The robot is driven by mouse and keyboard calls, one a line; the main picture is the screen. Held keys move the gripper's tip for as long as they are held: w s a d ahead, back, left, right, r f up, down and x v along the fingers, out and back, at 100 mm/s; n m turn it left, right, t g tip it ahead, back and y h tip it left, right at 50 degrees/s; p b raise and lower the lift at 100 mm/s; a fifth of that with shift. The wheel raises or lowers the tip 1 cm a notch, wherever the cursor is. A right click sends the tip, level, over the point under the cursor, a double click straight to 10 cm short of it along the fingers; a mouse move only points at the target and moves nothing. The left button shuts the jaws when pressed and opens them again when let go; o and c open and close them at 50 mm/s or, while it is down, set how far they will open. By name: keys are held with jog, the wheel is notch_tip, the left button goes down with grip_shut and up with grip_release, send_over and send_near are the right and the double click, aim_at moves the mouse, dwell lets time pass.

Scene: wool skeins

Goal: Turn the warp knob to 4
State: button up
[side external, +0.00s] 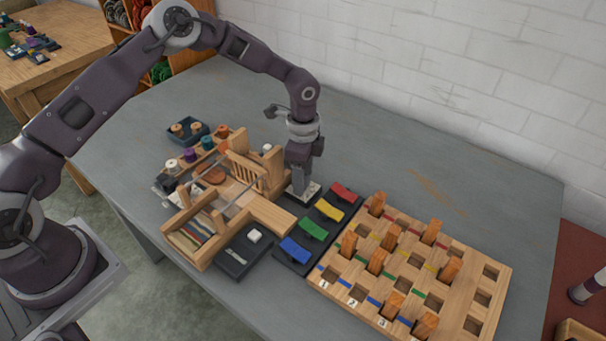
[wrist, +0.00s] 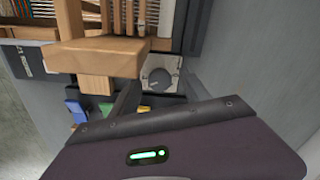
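The warp knob (wrist: 160,79) is a dark grey round knob on a pale plate, seen in the wrist view beside the wooden loom (wrist: 100,55). Marks around it are too small to read, so its setting cannot be told. In the side view the pale plate (side external: 309,194) shows at the right of the loom, and my gripper (side external: 298,187) points down right over it, hiding the knob. Whether the fingers touch the knob is not clear. In the wrist view my gripper's dark body covers the lower part, and the finger opening cannot be made out.
Coloured pedals (side external: 313,229) in blue, green, yellow and red lie right of the loom. A wooden peg board (side external: 455,301) with orange pegs stands further right. A dark box with a white button (side external: 254,236) is in front. The table behind the gripper is clear.

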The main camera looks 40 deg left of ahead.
notch_tip(320, 180, up, 7)
jog(key=shift+r, duration=0.1)
dwell(0.3)
jog(key=s+a+r+n+t+y, duration=0.1)
jog(key=s+a+r+n, duration=0.15)
jog(key=s+r, duration=0.65)
jog(key=s+a+r+n+t+y, duration=0.15)
jog(key=s+r+n, duration=0.35)
jog(key=r, duration=0.8)
jog(key=s+a+n+t+h, duration=0.1)
jog(key=s+n, duration=0.2)
jog(key=s, duration=0.6)
jog(key=s+a+r+n+t+h, duration=0.1)
jog(key=s+n+t, duration=0.1)
jog(key=s, duration=0.8)
jog(key=shift+s+r+n, duration=0.2)
jog(key=shift+r+n, duration=0.1)
jog(key=shift+n, duration=0.55)
jog(key=shift+h, duration=0.25)
